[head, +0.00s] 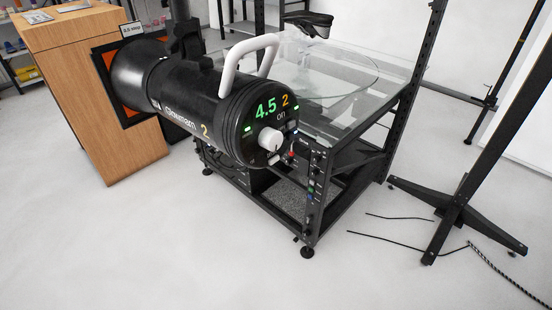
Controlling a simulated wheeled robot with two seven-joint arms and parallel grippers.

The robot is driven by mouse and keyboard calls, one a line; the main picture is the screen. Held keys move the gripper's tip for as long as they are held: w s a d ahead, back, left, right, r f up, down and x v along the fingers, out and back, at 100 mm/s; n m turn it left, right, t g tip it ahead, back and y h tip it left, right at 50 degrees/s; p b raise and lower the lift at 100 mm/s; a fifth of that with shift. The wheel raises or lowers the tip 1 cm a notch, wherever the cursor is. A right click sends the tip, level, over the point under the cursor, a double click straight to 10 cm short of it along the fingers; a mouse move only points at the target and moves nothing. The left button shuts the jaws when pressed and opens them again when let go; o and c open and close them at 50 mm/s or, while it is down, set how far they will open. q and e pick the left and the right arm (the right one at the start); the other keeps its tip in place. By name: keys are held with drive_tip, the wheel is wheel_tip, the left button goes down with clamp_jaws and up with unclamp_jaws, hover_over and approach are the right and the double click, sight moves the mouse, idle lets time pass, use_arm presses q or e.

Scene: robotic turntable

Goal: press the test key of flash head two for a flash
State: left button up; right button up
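Flash head two (205,110) is a black cylinder with a white handle (245,55) and an orange "2" on its side. Its round back panel (257,120) faces me at a slant. The panel shows a green "4.5", an orange "2", the word "on" and small green lights. A white knob (270,139) sits low on the panel. Small keys lie below and beside the knob; their labels are too small to read, so I cannot tell which is the test key. Neither of my grippers is in view.
A glass-topped turntable on a black frame (312,225) stands behind and right of the head. A wooden cabinet (85,100) is at left. A black stand (455,210) with cables on the floor is at right. The floor in front is clear.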

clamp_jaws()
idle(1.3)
